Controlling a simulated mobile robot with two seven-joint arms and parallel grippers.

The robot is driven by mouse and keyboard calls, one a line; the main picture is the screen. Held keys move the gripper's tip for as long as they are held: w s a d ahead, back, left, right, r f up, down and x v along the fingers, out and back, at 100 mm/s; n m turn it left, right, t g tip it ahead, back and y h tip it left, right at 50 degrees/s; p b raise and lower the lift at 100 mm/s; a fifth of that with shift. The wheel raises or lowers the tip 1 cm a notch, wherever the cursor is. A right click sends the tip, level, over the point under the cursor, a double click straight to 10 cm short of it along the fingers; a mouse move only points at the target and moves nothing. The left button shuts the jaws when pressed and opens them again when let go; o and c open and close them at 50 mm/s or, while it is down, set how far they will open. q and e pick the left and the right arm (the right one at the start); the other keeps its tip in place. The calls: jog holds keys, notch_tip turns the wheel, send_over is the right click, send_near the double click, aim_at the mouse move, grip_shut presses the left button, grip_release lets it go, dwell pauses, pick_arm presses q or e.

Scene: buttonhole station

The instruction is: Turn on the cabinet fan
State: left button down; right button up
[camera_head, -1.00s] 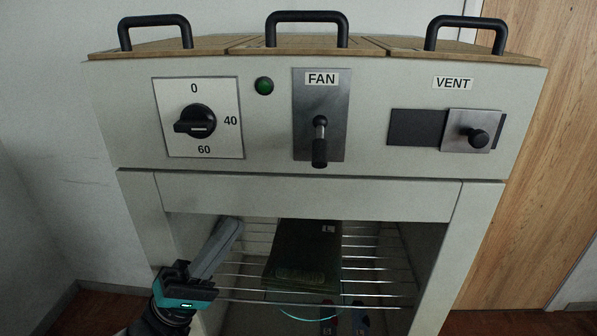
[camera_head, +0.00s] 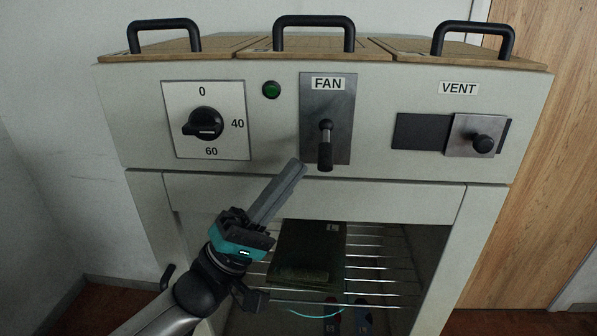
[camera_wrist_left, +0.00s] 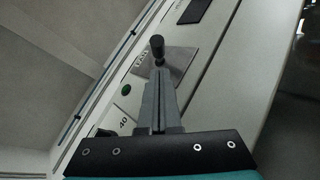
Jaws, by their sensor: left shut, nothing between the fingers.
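The FAN switch plate (camera_head: 339,110) is on the upper middle of the cabinet front. Its black lever (camera_head: 325,145) points down. My left gripper (camera_head: 300,165) is shut and empty, with its fingertips just below and left of the lever's lower end in the head view. I cannot tell whether they touch. In the left wrist view the shut fingers (camera_wrist_left: 158,85) point at the lever (camera_wrist_left: 157,46), which stands just beyond their tips. A green lamp (camera_head: 271,90) sits left of the FAN plate. My right gripper is not in view.
A dial (camera_head: 204,124) marked 0, 40 and 60 is left of the lamp. A VENT slider (camera_head: 482,144) is at the right. Black handles (camera_head: 314,20) stand on the wooden top. Below, the open compartment has a wire rack (camera_head: 375,258) with a dark item on it.

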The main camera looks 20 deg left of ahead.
pick_arm(q)
jog(key=shift+s+d+r, duration=0.1)
jog(key=shift+d+r, duration=0.3)
jog(key=shift+d, duration=0.45)
notch_tip(320, 180, up, 6)
jog(key=s+n+y+p, duration=0.2)
jog(key=n+y+p, duration=0.7)
jog(key=p, duration=1.3)
jog(key=shift+s+d+n+t+y+p, duration=0.3)
jog(key=shift+s+d+n+y+p, duration=0.1)
jog(key=shift+n, duration=0.4)
jog(key=shift+w, duration=0.1)
